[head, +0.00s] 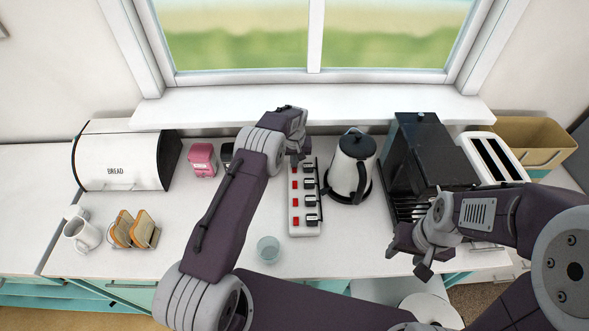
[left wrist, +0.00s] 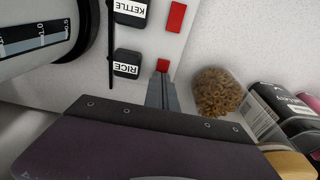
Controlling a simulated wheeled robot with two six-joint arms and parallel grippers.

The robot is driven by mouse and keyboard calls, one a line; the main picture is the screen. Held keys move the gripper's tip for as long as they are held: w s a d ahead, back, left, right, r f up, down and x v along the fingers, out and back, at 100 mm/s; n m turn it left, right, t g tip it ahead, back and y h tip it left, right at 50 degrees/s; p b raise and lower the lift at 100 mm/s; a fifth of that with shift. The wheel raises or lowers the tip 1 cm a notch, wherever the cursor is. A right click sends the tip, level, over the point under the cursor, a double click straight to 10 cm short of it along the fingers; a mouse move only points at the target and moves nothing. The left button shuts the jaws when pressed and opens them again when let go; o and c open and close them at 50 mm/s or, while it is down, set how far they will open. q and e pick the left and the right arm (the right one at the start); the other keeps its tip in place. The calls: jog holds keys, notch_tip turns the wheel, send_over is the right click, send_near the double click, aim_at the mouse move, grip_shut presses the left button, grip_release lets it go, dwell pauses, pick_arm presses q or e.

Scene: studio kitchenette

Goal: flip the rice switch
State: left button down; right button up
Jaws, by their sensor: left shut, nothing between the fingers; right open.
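A white power strip (head: 306,228) with red switches and black plugs stands on the counter; it also fills the upper middle of the left wrist view (left wrist: 200,20). There, the plug labelled RICE (left wrist: 127,64) has a red switch (left wrist: 163,65) beside it, partly hidden by my fingers. My left gripper (left wrist: 161,80) is shut and empty, its tips right at that switch; I cannot tell whether they touch. In the head view my left gripper (head: 296,158) covers the strip's far end. My right gripper (head: 408,262) is open and empty before the black coffee machine.
A kettle (head: 353,165) stands close right of the strip, then the coffee machine (head: 430,160) and toaster (head: 494,155). A glass (head: 268,250) stands near the front edge.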

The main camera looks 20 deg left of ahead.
pick_arm(q)
jog(key=shift+r+p, duration=0.4)
jog(key=shift+r, duration=0.2)
jog(key=shift+r+p, duration=1.5)
jog(key=shift+r, duration=1.3)
